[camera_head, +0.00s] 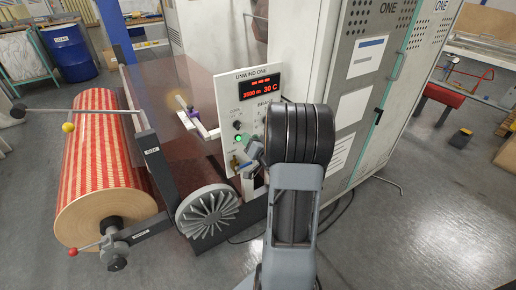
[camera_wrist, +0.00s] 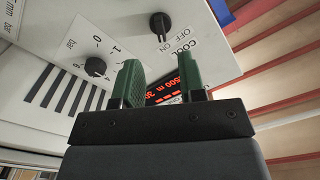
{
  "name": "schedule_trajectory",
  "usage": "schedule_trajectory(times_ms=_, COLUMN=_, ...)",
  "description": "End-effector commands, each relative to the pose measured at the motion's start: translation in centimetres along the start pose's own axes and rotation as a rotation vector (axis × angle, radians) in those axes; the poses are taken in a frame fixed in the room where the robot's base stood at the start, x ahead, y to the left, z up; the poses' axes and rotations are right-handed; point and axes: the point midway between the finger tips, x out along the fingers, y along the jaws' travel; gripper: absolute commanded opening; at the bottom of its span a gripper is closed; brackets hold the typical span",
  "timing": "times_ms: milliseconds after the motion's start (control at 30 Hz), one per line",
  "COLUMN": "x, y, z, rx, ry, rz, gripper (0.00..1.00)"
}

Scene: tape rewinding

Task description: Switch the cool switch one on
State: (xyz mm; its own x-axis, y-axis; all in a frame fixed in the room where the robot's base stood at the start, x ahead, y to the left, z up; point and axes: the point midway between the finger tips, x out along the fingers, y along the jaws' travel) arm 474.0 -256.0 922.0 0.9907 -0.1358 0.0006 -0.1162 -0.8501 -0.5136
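The cool switch (camera_wrist: 160,25) is a small black rotary switch on a pale panel at the top of the wrist view, with OFF, ON and partly readable COOL lettering beside it. I cannot tell for certain which mark its lever points at. My gripper (camera_wrist: 158,85) shows two green fingers, apart with nothing between them. The fingertips are below the switch in the picture and apart from it. In the head view my arm covers the lower right of the UNWIND ONE panel (camera_head: 229,98), and the switch cannot be made out there.
A black knob with a bar scale (camera_wrist: 95,67) sits left of the fingers. A red-lit display (camera_wrist: 164,92) shows between them; it also shows in the head view (camera_head: 262,92). A striped roll (camera_head: 95,160) and a grey slotted wheel (camera_head: 207,211) stand left.

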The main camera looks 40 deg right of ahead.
Motion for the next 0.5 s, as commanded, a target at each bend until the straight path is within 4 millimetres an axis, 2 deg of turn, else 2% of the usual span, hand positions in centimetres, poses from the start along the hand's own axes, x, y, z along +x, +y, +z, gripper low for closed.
schedule_trajectory(times_ms=33, x=-1.0, y=0.1, z=-0.1, rx=0.0, ry=0.002, rz=0.004, gripper=0.37)
schedule_trajectory(times_ms=200, x=-3.5, y=0.1, z=0.0, rx=0.0, ry=0.0, rz=0.002, gripper=0.37)
schedule_trajectory(times_ms=500, x=-5.4, y=0.0, z=0.0, rx=0.001, ry=-0.001, rz=0.001, gripper=0.37)
